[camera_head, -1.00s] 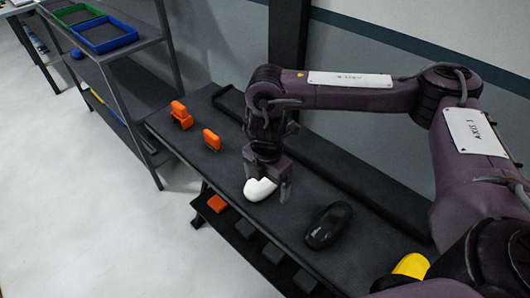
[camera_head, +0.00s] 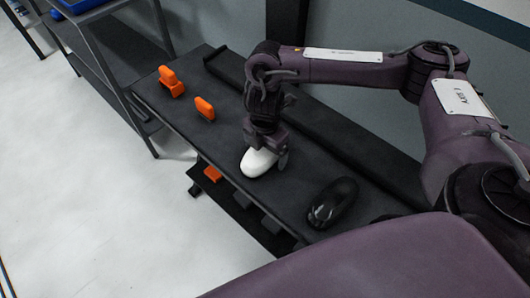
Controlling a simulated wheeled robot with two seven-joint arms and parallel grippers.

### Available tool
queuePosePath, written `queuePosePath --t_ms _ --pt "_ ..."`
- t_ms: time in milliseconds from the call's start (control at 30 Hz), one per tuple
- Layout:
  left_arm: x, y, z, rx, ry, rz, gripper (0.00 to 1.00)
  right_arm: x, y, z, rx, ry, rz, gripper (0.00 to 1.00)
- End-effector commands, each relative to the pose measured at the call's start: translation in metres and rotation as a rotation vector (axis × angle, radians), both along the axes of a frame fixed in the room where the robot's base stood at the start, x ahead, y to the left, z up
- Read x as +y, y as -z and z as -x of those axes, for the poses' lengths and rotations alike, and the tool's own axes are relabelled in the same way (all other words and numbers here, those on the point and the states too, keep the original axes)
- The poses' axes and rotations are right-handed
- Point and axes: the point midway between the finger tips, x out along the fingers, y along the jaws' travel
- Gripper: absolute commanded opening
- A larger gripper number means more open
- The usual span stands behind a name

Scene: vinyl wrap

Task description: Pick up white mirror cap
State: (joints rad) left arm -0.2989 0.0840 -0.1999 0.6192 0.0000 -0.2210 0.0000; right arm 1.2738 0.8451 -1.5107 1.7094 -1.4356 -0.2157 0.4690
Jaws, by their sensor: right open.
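The white mirror cap (camera_head: 258,163) lies on the dark bench top (camera_head: 218,148) near its front edge. My right gripper (camera_head: 268,158) points down right at the cap, with its fingers open around or just above it. One finger shows on the right side of the cap; the other is hard to make out. I cannot tell whether the fingers touch the cap. My left gripper is not in view.
A black mouse-shaped part (camera_head: 332,203) lies to the right on the bench. A grey shelf (camera_head: 110,50) with a blue tray (camera_head: 78,4) is at the upper left.

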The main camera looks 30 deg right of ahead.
Motion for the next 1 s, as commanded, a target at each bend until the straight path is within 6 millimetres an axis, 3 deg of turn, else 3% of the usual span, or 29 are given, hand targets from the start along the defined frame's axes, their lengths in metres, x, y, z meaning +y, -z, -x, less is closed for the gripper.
queuePosePath --t_ms 200,600,1000 --pt "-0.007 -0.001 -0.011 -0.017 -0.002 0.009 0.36 0.0 0.0 0.0 -0.001 0.0 0.0 0.92" --pt "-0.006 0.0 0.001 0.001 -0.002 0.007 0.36 0.0 0.0 0.0 -0.001 0.0 0.0 0.4" --pt "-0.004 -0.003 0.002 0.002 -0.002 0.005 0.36 0.0 -0.01 -0.001 -0.004 -0.001 -0.001 0.39"
